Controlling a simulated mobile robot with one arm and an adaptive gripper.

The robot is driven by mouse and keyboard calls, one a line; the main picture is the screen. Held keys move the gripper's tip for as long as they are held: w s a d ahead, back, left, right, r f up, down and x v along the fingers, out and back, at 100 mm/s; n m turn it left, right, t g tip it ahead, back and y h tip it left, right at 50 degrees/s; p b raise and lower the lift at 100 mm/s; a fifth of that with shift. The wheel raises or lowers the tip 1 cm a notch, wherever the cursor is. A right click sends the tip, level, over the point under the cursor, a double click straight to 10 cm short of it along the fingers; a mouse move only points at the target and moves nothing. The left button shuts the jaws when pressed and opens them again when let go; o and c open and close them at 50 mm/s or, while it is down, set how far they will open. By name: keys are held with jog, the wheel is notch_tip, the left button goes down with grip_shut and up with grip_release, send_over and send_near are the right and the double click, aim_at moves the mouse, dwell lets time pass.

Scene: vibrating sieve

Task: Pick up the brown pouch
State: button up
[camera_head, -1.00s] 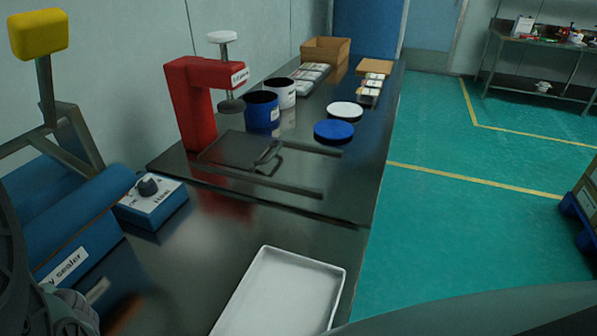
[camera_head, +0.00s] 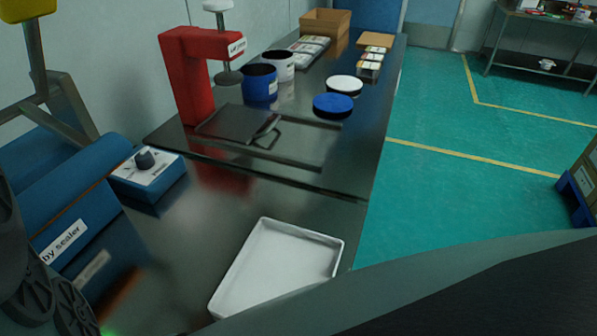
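I cannot make out a brown pouch for certain. A blurred orange-brown streak (camera_head: 122,302) shows on the dark shiny table at the lower left, beside the blue sealer (camera_head: 75,205); I cannot tell whether it is a pouch or a reflection. Dark rounded parts of my own arm show at the lower left corner and hide part of the table there. My gripper's fingertips do not show, so its state is hidden.
A white empty tray (camera_head: 285,262) lies at the table's front. A blue control box (camera_head: 148,180), red press (camera_head: 190,80), blue tub (camera_head: 259,83), white tub (camera_head: 278,66) and blue lid (camera_head: 333,105) stand farther back. Green floor (camera_head: 440,190) is open at the right.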

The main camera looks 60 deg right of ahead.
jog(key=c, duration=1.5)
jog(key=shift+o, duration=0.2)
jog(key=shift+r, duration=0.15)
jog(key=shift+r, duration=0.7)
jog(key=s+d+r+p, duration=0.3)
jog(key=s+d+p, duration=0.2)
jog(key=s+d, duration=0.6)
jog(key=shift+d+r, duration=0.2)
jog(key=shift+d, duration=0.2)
